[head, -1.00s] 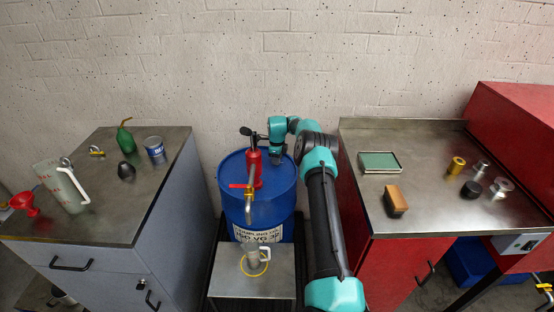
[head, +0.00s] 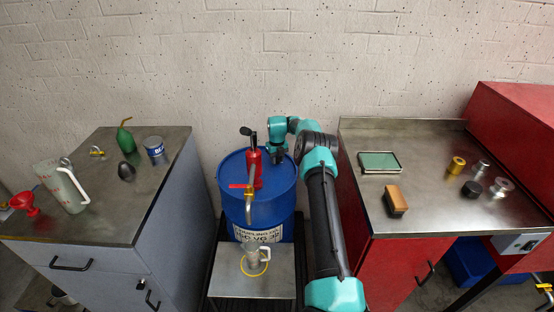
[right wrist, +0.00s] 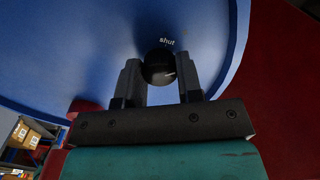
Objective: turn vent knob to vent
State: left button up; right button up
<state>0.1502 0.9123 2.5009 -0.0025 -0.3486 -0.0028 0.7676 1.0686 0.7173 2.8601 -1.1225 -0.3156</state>
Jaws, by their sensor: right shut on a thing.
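The vent knob (right wrist: 160,68) is a round black knob with a light pointer mark on the blue drum (head: 228,190). The word "shut" is printed on the drum top just beyond it in the right wrist view. My right gripper (right wrist: 159,78) has one finger on each side of the knob and is shut on it. In the head view my right gripper (head: 276,156) is over the drum's back right, and the knob cannot be made out there. The left gripper is not in view.
A red pump (head: 255,168) stands on the drum, left of my right gripper, with a red-handled tap (head: 249,200) in front. A clear jug (head: 252,253) stands below on a metal stand (head: 225,275). Metal-topped benches (head: 120,215) flank the drum.

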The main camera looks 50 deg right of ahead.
aim_at(277, 159)
jog(key=m, duration=0.3)
jog(key=shift+m, duration=2.3)
jog(key=o, duration=0.9)
notch_tip(277, 159, up, 17)
jog(key=shift+a+r, duration=0.1)
jog(key=shift+r, duration=0.1)
